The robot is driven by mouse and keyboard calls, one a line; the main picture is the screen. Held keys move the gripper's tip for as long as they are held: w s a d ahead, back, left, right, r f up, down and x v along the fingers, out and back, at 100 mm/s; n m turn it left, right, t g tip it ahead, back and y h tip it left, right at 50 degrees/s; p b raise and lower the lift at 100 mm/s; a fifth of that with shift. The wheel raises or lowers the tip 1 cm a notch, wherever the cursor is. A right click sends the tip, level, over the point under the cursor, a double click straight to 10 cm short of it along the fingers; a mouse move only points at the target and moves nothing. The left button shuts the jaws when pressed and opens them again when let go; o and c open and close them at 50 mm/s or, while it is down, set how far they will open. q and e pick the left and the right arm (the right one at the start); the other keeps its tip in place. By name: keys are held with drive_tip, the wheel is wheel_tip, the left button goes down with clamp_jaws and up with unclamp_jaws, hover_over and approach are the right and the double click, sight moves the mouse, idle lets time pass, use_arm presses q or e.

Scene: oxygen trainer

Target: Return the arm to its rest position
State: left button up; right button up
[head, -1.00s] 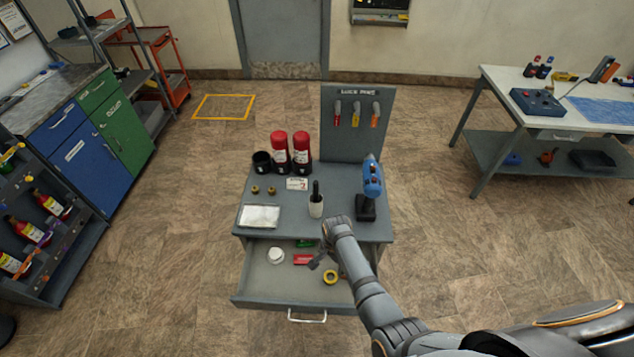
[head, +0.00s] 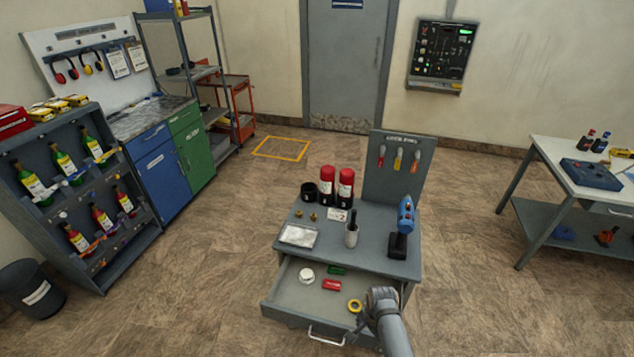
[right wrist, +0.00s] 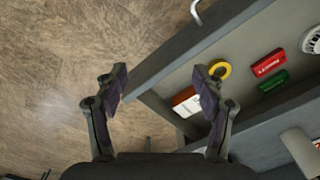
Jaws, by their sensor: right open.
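My right arm (head: 387,318) comes in from the bottom of the head view, at the right front corner of the open drawer (head: 285,290). My left gripper is not in view.
The drawer holds a yellow ring (head: 355,306), a red block (head: 331,284), a green block (head: 337,270) and a white round piece (head: 306,274). A blue drill (head: 405,215) and red-capped cans (head: 327,184) stand on the cabinet top. Floor left of the cabinet is clear.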

drive_tip(key=s+d+r+n+t, duration=0.2)
drive_tip(key=s+d+r+n, duration=0.3)
drive_tip(key=r, duration=0.5)
drive_tip(key=s+d+r+n+t, duration=0.1)
drive_tip(key=s+d+r+n, duration=0.2)
drive_tip(key=s+r+n, duration=0.6)
wheel_tip(320, 180, down, 31)
drive_tip(key=d+m+g+h+b, duration=0.1)
drive_tip(key=d+m+b, duration=0.15)
drive_tip(key=b, duration=0.45)
use_arm(q)
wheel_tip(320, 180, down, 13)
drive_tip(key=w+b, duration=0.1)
drive_tip(key=b, duration=0.4)
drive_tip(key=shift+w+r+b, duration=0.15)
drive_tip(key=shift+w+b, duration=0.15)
drive_tip(key=shift+b, duration=0.05)
use_arm(e)
drive_tip(key=s+d+f+g, duration=0.1)
drive_tip(key=s+f, duration=1.8)
drive_tip(key=f, duration=0.4)
drive_tip(key=shift+s+d+f, duration=0.25)
drive_tip(key=shift+s+d, duration=0.05)
drive_tip(key=shift+s, duration=0.05)
